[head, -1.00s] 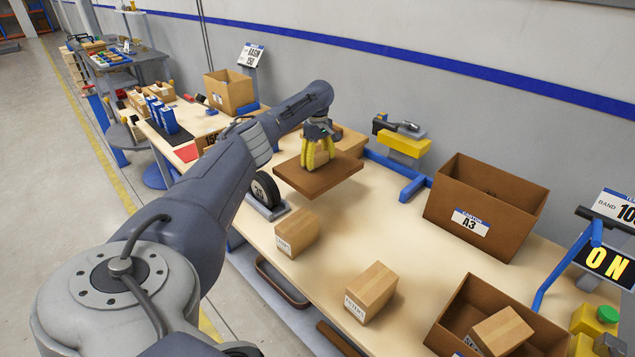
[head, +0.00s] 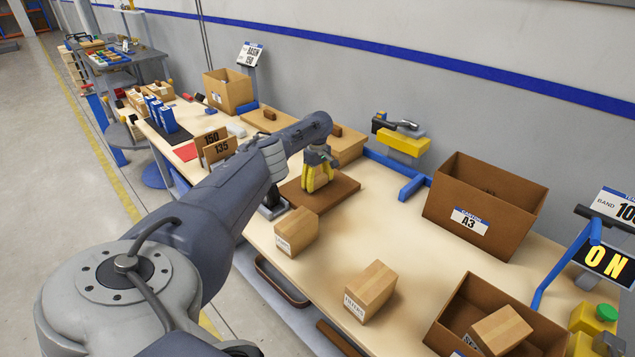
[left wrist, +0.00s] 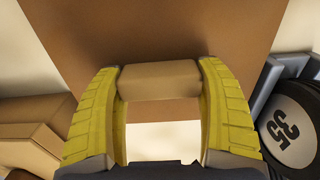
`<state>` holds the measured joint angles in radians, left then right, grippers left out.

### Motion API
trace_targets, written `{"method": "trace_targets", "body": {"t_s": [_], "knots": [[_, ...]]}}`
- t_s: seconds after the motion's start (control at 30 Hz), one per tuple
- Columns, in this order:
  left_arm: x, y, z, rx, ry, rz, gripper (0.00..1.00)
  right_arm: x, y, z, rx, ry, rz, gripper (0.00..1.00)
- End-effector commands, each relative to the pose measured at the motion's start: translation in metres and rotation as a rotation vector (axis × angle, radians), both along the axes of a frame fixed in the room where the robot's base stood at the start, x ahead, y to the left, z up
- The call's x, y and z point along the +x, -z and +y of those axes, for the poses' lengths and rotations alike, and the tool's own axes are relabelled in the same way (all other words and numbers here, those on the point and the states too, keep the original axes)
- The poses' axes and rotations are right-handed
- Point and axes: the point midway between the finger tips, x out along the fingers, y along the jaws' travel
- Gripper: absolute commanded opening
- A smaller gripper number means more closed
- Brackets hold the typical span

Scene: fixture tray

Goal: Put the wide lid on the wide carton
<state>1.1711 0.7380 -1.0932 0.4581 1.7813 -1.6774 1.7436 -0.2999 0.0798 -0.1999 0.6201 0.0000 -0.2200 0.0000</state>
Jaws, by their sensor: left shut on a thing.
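My left gripper (head: 318,178) has yellow fingers shut on the handle block of a flat brown lid (head: 345,188). The lid lies level, low over the table behind the small boxes; I cannot tell whether it touches the table. In the left wrist view, the fingers (left wrist: 160,85) grip both ends of the tan handle (left wrist: 160,80), with the brown lid panel (left wrist: 150,35) around it. An open brown carton marked A3 (head: 450,205) stands upright at the right, apart from the lid. My right gripper is not in view.
Small boxes (head: 297,233) (head: 371,290) stand near the front edge. An open carton (head: 455,325) at lower right holds a box (head: 500,328). A yellow-and-grey device (head: 403,142) stands at the back. Table before A3 is clear.

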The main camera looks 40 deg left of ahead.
Motion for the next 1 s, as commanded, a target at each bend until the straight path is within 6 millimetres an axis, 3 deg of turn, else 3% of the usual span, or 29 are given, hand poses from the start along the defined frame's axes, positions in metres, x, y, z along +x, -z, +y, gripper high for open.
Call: {"method": "trace_targets", "body": {"t_s": [0.37, 0.4, 0.6, 1.0], "knots": [[-0.0003, 0.0026, 0.0004, 0.000, -0.001, 0.001, 0.42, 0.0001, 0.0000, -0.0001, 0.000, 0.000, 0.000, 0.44], [-0.0004, 0.0028, 0.0008, 0.001, -0.001, 0.001, 0.77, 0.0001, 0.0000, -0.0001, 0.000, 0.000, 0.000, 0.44], [-0.0003, 0.0025, 0.0007, 0.001, 0.000, 0.000, 0.99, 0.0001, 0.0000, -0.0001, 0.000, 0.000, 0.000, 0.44], [0.0003, -0.0047, 0.0003, -0.001, 0.002, -0.001, 0.99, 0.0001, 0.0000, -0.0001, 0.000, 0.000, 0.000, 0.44]]}}
